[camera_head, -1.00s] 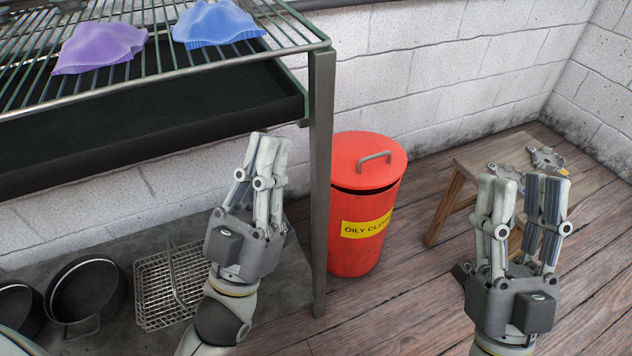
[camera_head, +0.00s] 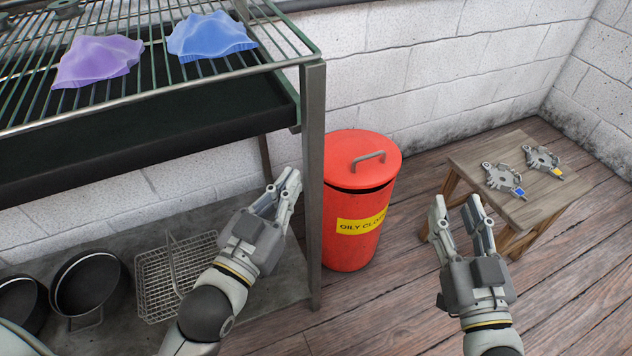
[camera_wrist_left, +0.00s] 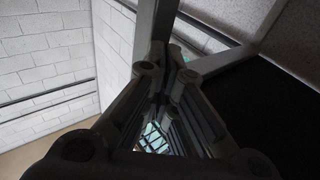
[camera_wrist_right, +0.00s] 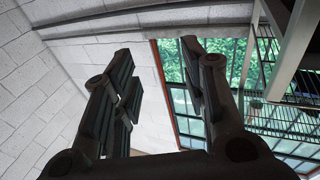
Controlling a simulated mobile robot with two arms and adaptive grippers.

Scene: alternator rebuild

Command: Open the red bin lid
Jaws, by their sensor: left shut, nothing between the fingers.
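The red bin (camera_head: 350,240) stands on the floor with a yellow label whose visible part reads "OILY CLO". Its red lid (camera_head: 350,155) with a grey bar handle (camera_head: 368,157) sits on top, with a thin dark gap under its front edge. My left gripper (camera_head: 287,183) is shut and empty, left of the bin, with the rack's post between them. It also shows in the left wrist view (camera_wrist_left: 168,62). My right gripper (camera_head: 454,205) is open and empty, to the right of the bin. It also shows in the right wrist view (camera_wrist_right: 160,55). Neither gripper touches the lid.
A metal rack post (camera_head: 314,190) stands just left of the bin. The wire shelf (camera_head: 270,50) holds a purple cloth (camera_head: 97,62) and a blue cloth (camera_head: 210,35). Black pans (camera_head: 90,285) and a wire basket (camera_head: 155,285) lie low left. A wooden stool (camera_head: 535,205) carries two grey parts.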

